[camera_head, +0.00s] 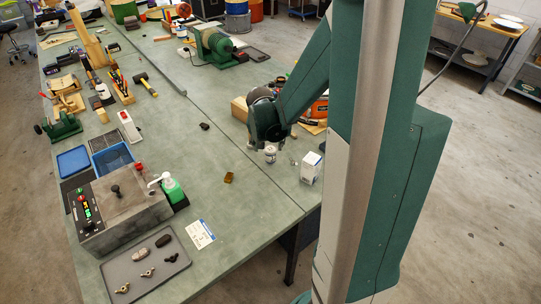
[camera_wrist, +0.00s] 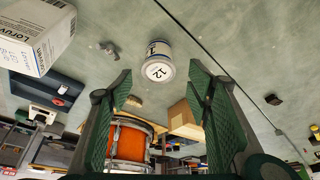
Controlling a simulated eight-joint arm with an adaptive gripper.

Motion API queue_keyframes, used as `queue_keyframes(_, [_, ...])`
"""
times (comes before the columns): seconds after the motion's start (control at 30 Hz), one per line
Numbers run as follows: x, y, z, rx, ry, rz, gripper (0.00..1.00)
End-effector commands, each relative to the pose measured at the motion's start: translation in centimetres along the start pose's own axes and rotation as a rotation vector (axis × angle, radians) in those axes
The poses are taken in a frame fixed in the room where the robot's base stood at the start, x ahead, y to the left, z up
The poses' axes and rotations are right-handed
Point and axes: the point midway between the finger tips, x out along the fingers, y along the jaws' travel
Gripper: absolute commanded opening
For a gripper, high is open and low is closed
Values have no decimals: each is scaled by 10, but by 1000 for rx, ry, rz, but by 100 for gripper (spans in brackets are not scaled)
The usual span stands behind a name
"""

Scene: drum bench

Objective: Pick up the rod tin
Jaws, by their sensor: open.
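A small white tin with a dark band and a "12" on its end, which I take as the rod tin (camera_wrist: 158,62), stands on the green bench top in the wrist view. It also shows as a small pale cylinder (camera_head: 270,154) just below my wrist in the head view. My gripper (camera_wrist: 160,86) is open, with one finger on each side of the picture. The tin lies just beyond the fingertips, roughly centred between them, and the fingers do not appear to touch it. In the head view the fingers are mostly hidden by my arm.
A white printed box (camera_head: 309,167) stands to the right of the tin near the bench edge. A small metal wing nut (camera_wrist: 108,47) lies between them. An orange drum (camera_wrist: 130,142) and a wooden block (camera_wrist: 183,118) are close by. Bench left of the tin is mostly clear.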

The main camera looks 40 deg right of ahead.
Motion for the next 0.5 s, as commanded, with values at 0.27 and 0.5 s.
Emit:
queue_keyframes(0.27, [14,0,0,0,0,0,50])
queue_keyframes(0.5, [14,0,0,0,0,0,50])
